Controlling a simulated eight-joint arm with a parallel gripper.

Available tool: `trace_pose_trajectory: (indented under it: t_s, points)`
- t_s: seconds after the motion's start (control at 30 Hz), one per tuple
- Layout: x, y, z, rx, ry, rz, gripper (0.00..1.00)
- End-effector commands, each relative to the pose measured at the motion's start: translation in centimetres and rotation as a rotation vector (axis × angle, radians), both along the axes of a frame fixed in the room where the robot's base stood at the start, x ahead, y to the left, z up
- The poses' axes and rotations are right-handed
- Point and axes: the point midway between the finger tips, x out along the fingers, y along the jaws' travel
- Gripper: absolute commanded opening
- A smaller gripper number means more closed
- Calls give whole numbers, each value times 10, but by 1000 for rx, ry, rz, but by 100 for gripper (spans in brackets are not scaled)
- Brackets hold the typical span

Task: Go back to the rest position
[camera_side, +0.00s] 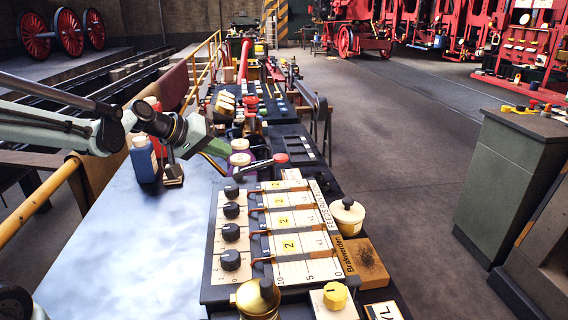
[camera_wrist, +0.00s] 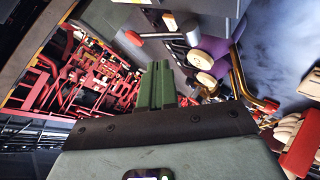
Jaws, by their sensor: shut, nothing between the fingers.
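A knob panel (camera_side: 212,262) lies in front, with a red-tipped lever (camera_side: 281,158) behind it. A blue bottle (camera_side: 143,160) stands below my arm. The pale bench top (camera_side: 130,245) is clear at left. A grey cabinet (camera_side: 510,180) stands at right.

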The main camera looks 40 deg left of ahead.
Motion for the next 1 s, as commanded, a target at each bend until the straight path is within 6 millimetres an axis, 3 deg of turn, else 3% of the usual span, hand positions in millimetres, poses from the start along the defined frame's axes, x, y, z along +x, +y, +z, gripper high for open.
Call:
trace_pose_trajectory:
  t_s: [0.03, 0.2, 0.5, 0.7, 1.0]
  points:
    - [-14, -16, 0, 45, 23, -40, 0]
    - [-61, -54, -8, 219, 102, -165, 0]
    - [-141, -86, -34, 521, 201, -355, 0]
    - [-167, -88, -46, 641, 228, -418, 0]
    - [-172, -88, -48, 668, 235, -430, 0]
